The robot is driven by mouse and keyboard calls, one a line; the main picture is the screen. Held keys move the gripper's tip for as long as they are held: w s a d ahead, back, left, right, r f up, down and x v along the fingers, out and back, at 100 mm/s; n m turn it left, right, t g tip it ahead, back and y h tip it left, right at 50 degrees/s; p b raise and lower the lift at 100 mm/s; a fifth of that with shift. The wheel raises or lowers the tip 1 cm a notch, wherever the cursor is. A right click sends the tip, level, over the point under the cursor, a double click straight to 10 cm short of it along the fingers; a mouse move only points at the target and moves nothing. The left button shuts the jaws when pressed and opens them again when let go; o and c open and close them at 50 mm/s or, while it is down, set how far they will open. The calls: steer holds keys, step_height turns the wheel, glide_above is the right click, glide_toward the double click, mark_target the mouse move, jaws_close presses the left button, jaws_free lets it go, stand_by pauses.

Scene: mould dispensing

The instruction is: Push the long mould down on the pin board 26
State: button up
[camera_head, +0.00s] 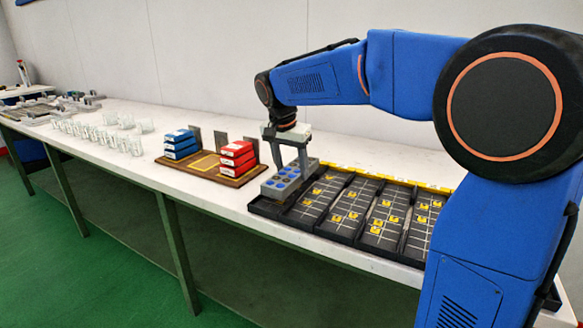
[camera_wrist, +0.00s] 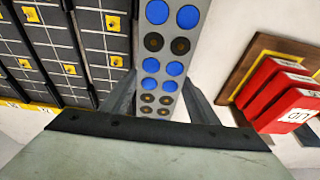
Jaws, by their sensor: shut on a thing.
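The long mould (camera_head: 284,181) is a grey bar with blue discs and dark round holes in paired rows. It lies over the leftmost black pin board (camera_head: 262,207); whether it is fully seated cannot be told. My gripper (camera_head: 290,165) reaches down from above, with one finger on each side of the mould. In the wrist view my gripper (camera_wrist: 160,97) is shut across the near part of the mould (camera_wrist: 161,65), which runs away toward the top edge. The mould hides most of the board beneath it. No board number is readable.
More black pin boards with yellow pieces (camera_head: 350,217) lie to the right, along a yellow strip (camera_head: 390,178). A brown wooden stand (camera_head: 207,172) with red boxes (camera_head: 236,163) and blue boxes (camera_head: 181,144) stands to the left. Glasses (camera_head: 130,143) stand farther left.

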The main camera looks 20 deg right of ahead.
mark_target(292, 171)
steer(key=shift+f, duration=0.85)
stand_by(0.3)
steer(key=shift+r, duration=0.15)
stand_by(0.4)
steer(key=shift+r, duration=3.65)
